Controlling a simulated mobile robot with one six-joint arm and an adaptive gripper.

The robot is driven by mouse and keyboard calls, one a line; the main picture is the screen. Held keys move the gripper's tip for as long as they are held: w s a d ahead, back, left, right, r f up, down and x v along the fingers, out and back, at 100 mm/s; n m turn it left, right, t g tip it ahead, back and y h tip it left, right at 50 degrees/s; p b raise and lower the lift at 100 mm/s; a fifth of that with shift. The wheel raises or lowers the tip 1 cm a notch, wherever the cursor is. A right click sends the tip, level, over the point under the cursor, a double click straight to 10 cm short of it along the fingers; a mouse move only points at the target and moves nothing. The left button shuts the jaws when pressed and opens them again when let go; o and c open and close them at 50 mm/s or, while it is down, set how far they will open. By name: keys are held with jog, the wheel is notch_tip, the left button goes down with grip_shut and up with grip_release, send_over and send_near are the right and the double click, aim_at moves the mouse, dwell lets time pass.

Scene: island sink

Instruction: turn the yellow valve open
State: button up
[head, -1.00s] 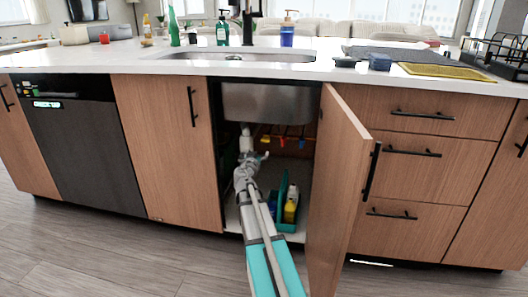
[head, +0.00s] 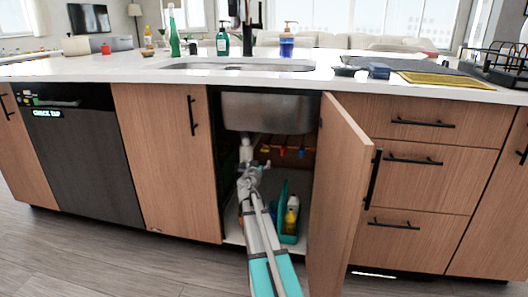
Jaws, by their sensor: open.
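The yellow valve (head: 265,149) is a small yellow handle at the back of the open cabinet under the sink. My gripper (head: 252,165) is inside the cabinet, in front of the pipes, a little below and left of the yellow valve in the picture. It looks apart from the valve, but the depth between them is hard to judge. It is open and holds nothing that I can see. The valve's exact angle is too small to tell.
A cabinet door (head: 340,190) stands open on the right. The steel sink bowl (head: 268,112) hangs above, with a white drain pipe (head: 246,150) on the left. A teal caddy with bottles (head: 289,222) stands on the cabinet floor, right of my arm.

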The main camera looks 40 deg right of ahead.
aim_at(265, 151)
jog(key=x, duration=1.2)
jog(key=shift+s, duration=0.1)
